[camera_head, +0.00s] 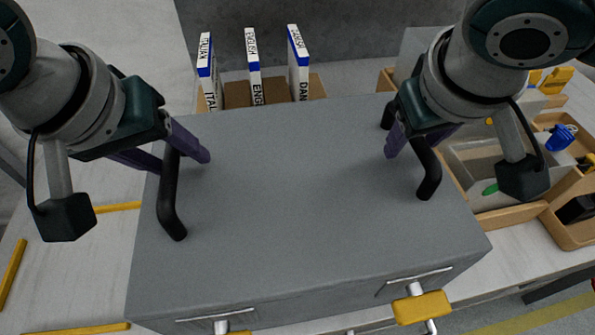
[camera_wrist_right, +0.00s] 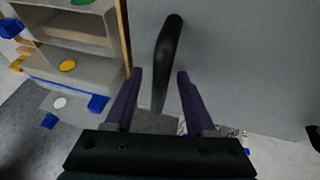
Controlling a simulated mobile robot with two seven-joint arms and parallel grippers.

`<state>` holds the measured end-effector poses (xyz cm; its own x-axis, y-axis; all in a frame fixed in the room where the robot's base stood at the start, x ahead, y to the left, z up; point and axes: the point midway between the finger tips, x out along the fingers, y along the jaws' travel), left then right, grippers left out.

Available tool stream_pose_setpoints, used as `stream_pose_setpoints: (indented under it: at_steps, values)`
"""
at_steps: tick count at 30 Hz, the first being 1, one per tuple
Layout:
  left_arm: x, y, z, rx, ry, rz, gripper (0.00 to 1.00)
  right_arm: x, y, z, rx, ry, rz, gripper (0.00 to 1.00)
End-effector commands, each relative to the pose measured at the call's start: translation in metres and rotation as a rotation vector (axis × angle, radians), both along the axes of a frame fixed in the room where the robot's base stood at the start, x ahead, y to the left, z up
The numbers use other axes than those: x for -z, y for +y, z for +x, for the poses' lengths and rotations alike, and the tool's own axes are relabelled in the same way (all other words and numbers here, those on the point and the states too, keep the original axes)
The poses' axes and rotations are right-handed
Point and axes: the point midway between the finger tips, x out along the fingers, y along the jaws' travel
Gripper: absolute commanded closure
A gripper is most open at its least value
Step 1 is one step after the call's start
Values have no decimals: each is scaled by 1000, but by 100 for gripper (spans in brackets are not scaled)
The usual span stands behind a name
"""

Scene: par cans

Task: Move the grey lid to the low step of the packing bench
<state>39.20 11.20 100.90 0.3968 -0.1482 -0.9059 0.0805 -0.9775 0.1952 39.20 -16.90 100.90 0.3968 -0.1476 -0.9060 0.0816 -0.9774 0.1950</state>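The grey lid (camera_head: 290,200) is a wide flat slab with a black bar handle at each side, in the middle of the head view. Its left handle (camera_head: 170,205) lies between the spread purple fingers of my left gripper (camera_head: 165,155). Its right handle (camera_head: 429,175) is at my right gripper (camera_head: 415,145), which partly hides it. In the right wrist view the right handle (camera_wrist_right: 168,55) stands between the two parted fingers of my right gripper (camera_wrist_right: 160,95), with gaps on both sides. The low step cannot be told apart for sure.
Yellow latches (camera_head: 421,307) show at the lid's front edge. Behind it stand white-and-blue binders (camera_head: 253,65) in a brown box. At right are wooden trays (camera_head: 515,215) with small items. Yellow strips (camera_head: 12,272) mark the pale surface at left.

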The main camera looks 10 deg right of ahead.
Motion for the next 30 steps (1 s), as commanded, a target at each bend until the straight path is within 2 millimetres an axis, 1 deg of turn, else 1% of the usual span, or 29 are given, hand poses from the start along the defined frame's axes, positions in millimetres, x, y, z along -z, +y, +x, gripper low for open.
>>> stream_pose_setpoints:
  at_steps: [1, 2, 14, 30]
  values:
    - [0, 0, 0, 0, 0, 0, 52, 0, 0, 0, 0, 0, 0, 52]
    - [0, 0, 0, 0, 0, 0, 55, 0, 0, 0, 0, 0, 0, 55]
    - [0, 0, 0, -1, 0, 0, 100, 0, 0, 0, 0, 0, 0, 100]
    - [0, 0, 0, -1, 1, 0, 100, 0, 0, 0, 0, 1, 0, 100]
